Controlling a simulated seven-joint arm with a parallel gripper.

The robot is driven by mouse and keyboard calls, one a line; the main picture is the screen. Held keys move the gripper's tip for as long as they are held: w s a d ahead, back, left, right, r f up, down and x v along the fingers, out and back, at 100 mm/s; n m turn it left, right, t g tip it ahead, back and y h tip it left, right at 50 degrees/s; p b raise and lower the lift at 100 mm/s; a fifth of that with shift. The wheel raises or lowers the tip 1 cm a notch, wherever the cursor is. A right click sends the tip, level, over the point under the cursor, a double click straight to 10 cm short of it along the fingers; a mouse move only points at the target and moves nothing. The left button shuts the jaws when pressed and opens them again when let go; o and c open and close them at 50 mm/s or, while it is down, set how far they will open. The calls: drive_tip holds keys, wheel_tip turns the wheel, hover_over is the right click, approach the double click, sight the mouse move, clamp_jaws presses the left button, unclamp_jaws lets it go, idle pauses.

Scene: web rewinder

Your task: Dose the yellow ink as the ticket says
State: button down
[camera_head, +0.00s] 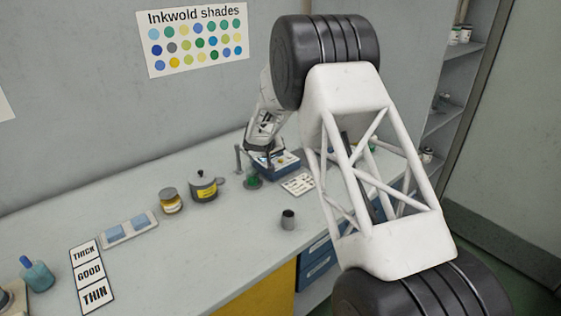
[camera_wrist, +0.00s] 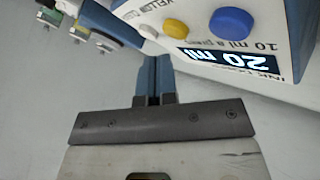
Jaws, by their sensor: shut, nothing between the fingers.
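The ink doser (camera_head: 283,160) is a blue and white box at the back of the bench, partly behind my arm. In the wrist view its sloped white panel (camera_wrist: 290,52) shows upside down, with a display (camera_wrist: 228,62) reading "20 ml" and print reading "10 ml a press". A yellow button (camera_wrist: 175,29), a blue button (camera_wrist: 231,22) and a pale button (camera_wrist: 148,31) sit on it. Partial lettering "YELLO" shows near the yellow button. My gripper (camera_wrist: 153,62) is shut and empty, its tips beside the panel, apart from the yellow button. A pale card (camera_head: 298,184) with unreadable marks lies beside the doser.
A yellow-labelled tin (camera_head: 171,202) and a grey pot (camera_head: 203,187) stand left of the doser. A dark cup (camera_head: 288,220) stands near the front edge.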

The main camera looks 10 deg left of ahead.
sight(280, 160)
drive_tip(key=shift+f, duration=0.8)
idle(1.4)
drive_tip(key=shift+r, duration=0.8)
drive_tip(key=shift+r, duration=0.15)
drive_tip(key=shift+r, duration=2.35)
drive_tip(key=shift+d, duration=0.1)
